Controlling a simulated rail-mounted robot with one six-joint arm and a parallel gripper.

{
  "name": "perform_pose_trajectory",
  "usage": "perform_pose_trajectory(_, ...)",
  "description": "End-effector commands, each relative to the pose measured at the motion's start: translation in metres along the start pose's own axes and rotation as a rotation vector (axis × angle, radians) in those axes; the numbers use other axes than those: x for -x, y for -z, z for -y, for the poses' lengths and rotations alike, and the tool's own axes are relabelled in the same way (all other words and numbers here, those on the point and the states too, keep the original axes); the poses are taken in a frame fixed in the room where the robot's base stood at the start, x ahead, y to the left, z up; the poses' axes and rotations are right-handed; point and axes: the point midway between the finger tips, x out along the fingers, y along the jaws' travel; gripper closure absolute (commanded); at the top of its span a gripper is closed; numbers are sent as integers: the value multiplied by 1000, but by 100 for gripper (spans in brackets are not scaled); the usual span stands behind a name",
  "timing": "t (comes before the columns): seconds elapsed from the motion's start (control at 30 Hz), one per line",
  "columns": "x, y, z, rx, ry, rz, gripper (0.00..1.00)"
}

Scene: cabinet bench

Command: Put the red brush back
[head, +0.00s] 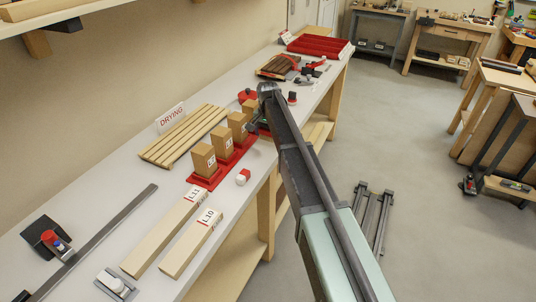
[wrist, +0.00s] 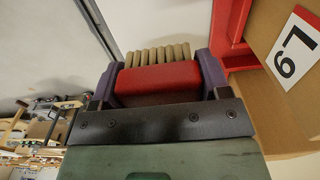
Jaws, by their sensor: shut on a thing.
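My gripper (wrist: 160,85) is shut on the red brush (wrist: 158,78), which sits crosswise between its two dark purple fingers in the wrist view. The brush's pale, tufted bristles (wrist: 158,54) point away from my wrist. In the head view my gripper (head: 261,122) is at the bench's front edge, beside the row of labelled wooden blocks. The brush is mostly hidden behind the arm there. In the wrist view a wooden block with a white label (wrist: 297,45) and a red holder (wrist: 230,35) are close on the right.
On the bench (head: 120,203) are a slatted drying rack (head: 185,135), wooden blocks on red bases (head: 203,160), two labelled bars (head: 160,236) and a small red-and-white item (head: 243,177). A red tray (head: 320,46) is at the far end. The floor at right is mostly open.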

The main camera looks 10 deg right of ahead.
Motion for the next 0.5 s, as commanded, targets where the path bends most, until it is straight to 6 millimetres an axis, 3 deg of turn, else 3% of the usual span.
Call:
perform_pose_trajectory(0.07,0,0,0,0,0,0,60)
perform_pose_trajectory(0.3,-45,0,0,0,0,0,60)
perform_pose_trajectory(0.5,-40,0,0,0,0,0,60)
